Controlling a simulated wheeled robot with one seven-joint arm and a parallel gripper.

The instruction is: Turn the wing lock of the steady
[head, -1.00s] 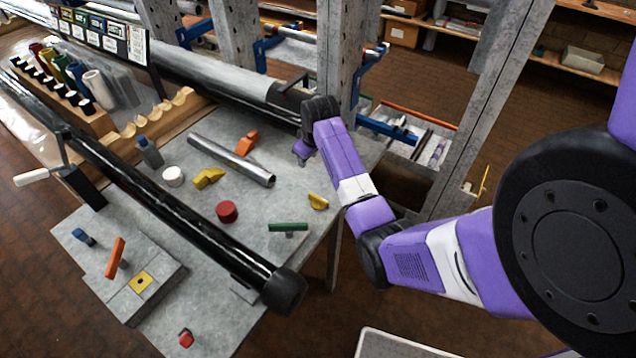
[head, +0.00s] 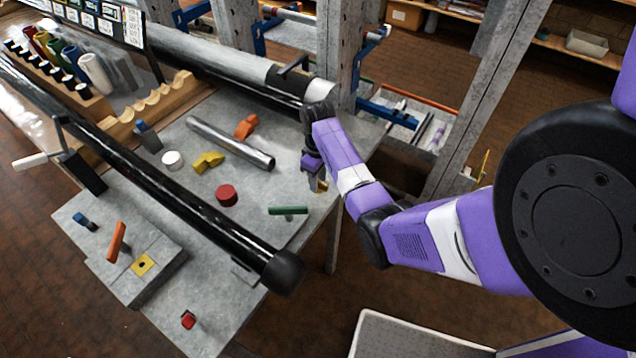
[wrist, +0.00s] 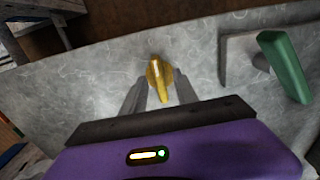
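A small yellow wing-shaped piece, which looks like the wing lock (wrist: 156,68), is on the grey bench top near its edge. In the head view the yellow wing piece (head: 321,188) shows partly behind my fingers. My gripper (wrist: 160,76) is open, one finger on each side of the yellow wing. I cannot tell whether either finger touches it. In the head view my gripper (head: 317,184) points down at the bench's right edge. Which part is the steady is not clear from these views.
A green handle (wrist: 283,65) on a grey plate stands to the right of the wing in the wrist view. A red round cap (head: 227,195), a grey tube (head: 230,142) and a long black bar (head: 170,195) are on or above the bench (head: 250,225).

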